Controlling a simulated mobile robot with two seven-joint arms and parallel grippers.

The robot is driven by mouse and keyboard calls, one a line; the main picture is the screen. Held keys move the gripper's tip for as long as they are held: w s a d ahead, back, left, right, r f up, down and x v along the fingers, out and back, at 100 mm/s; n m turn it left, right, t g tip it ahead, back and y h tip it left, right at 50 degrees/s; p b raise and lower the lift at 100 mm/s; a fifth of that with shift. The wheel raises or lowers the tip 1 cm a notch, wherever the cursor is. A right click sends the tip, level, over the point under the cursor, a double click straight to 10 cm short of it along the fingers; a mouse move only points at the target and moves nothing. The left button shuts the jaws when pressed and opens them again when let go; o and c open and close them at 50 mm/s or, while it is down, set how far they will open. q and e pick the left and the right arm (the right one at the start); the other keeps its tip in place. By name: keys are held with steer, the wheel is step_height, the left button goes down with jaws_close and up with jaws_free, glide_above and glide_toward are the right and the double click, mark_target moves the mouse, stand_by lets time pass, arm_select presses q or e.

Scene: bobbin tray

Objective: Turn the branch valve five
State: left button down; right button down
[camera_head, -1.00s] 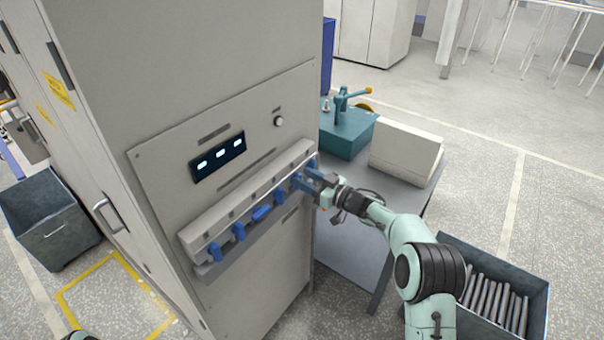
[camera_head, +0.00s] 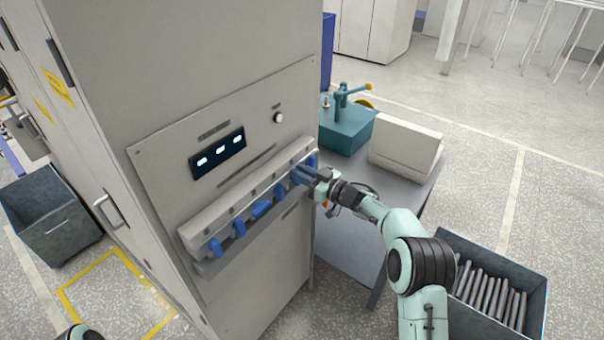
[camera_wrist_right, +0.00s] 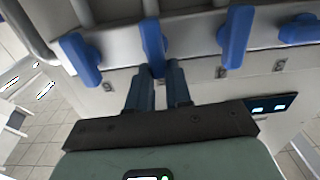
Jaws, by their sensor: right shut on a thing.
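A row of blue valve handles runs along the pale manifold (camera_head: 190,237) on the cabinet front. The end handle (camera_head: 312,160) is just beyond, and the fourth handle (camera_head: 280,192) is on the near side. The third handle (camera_head: 261,209) lies turned sideways, unlike its neighbours. My left gripper is out of view.
A display (camera_head: 217,155) with three lit fields and a round knob (camera_head: 278,117) sit above the manifold. A grey table (camera_head: 345,245) right of the cabinet holds a teal device (camera_head: 345,133) and a pale box (camera_head: 405,147). A bin of rods (camera_head: 540,300) stands below right.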

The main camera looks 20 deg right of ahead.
mark_target(287, 179)
steer(key=n+b, duration=0.2)
steer(key=n, duration=0.1)
steer(key=s+a+f+n+b, duration=0.1)
steer(key=n+b, duration=0.1)
steer(key=n, duration=0.2)
steer(key=n+b, duration=0.3)
steer(key=shift+s+a+f+n, duration=0.15)
steer(key=shift+a+f+n, duration=0.15)
steer(key=shift+a, duration=0.05)
steer(key=n+b, duration=0.3)
steer(key=shift+s+a+f, duration=0.1)
steer(key=shift+a+f, duration=0.05)
steer(key=shift+f, duration=0.15)
arm_select(q)
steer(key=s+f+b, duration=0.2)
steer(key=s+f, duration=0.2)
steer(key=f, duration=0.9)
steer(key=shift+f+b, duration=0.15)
steer(key=shift+b, duration=0.2)
arm_select(e)
steer(key=shift+f+n, duration=0.15)
steer(key=shift+n, duration=0.85)
steer(key=shift+f+n, duration=0.15)
steer(key=shift+n, duration=0.85)
steer(key=c, duration=1)
jaws_free()
steer(key=shift+c, duration=0.2)
